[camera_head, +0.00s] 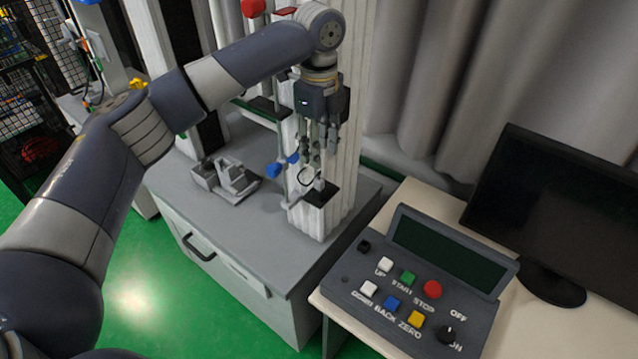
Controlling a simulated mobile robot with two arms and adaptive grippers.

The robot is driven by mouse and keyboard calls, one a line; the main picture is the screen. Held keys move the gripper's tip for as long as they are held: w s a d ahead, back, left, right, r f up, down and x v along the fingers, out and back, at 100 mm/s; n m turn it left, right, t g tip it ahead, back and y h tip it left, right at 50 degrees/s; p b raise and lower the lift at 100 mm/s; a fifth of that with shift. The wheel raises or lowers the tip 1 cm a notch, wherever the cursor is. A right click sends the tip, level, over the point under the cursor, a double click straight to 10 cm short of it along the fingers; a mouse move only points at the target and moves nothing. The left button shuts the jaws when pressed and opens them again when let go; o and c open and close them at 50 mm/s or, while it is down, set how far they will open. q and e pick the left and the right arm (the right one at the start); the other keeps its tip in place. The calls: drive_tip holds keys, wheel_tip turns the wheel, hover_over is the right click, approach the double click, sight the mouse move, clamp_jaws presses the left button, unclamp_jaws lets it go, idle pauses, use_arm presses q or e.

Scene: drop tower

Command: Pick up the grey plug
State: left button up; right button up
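My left gripper (316,158) points down in front of the white ribbed column, right of the middle of the grey bench. Its fingers are small and overlap the fittings behind them, so I cannot tell whether they are open or shut. A small light grey piece (319,184), which may be the grey plug, shows just below the fingertips, above a black block (322,196). I cannot tell whether the fingers touch it. My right gripper is not in view.
A blue clamp knob (275,170) and thin rods stand close left of the gripper. A grey metal fixture (226,181) sits on the bench (250,240). A control box (405,290) and a monitor (560,215) occupy the table at right. Curtains hang behind.

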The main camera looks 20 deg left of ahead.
sight(319, 179)
use_arm(q)
wheel_tip(319, 179, down, 3)
drive_tip(key=shift+f, duration=0.15)
drive_tip(key=f, duration=0.1)
drive_tip(key=f+p, duration=0.1)
drive_tip(key=f, duration=0.1)
drive_tip(key=f+p, duration=0.1)
drive_tip(key=shift+s+d+f, duration=0.1)
drive_tip(key=shift+s+f, duration=0.25)
drive_tip(key=shift+f, duration=0.35)
clamp_jaws()
